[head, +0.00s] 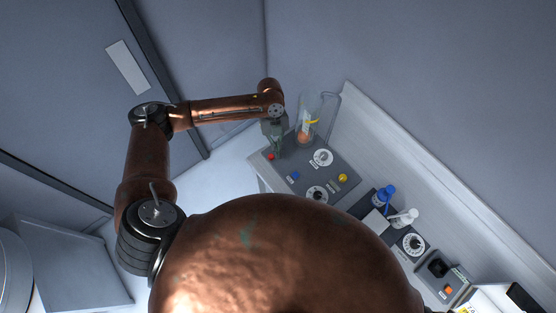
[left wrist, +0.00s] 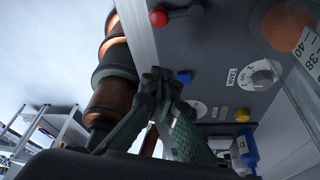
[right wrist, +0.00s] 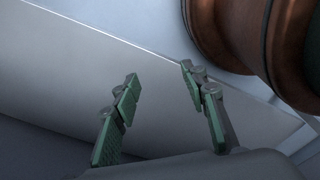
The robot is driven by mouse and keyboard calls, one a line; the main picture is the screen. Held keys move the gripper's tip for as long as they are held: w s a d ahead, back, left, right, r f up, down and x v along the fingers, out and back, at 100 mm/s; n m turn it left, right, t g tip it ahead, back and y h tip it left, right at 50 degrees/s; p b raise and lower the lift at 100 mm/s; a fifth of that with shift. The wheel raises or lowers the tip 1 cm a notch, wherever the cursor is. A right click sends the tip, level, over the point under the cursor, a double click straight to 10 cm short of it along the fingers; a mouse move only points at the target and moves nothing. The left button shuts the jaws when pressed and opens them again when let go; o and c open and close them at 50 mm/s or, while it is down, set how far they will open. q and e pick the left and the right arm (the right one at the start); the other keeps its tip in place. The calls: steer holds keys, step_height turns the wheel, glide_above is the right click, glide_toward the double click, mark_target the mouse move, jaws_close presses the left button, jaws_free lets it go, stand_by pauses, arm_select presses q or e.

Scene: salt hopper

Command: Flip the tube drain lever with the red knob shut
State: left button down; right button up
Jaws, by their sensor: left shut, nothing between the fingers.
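The red knob (head: 271,156) sits near the left corner of the grey control panel (head: 282,164). In the left wrist view the red knob (left wrist: 158,17) is at the top, with a short metal lever arm (left wrist: 180,13) running right from it, low over the panel near its edge. My left gripper (head: 275,146) hangs over this corner close to the knob. Its fingertips (left wrist: 160,76) are together and empty, apart from the knob in the left wrist view. The graduated tube (head: 306,122) with an orange bottom stands behind. My right gripper (right wrist: 160,72) is open and empty.
The panel also carries a blue knob (head: 294,175), a yellow knob (head: 342,178) and white dials (head: 323,157). A blue-capped bottle (head: 383,197) and a white bottle (head: 403,218) stand to the right. A wall ledge (head: 400,148) runs behind. Floor is free left of the panel.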

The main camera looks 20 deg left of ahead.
arm_select(q)
steer(key=v, duration=0.3)
steer(key=shift+w+a+r, duration=0.1)
steer(key=shift+r, duration=0.3)
arm_select(e)
steer(key=shift+w+f, duration=0.3)
steer(key=shift+w, duration=0.4)
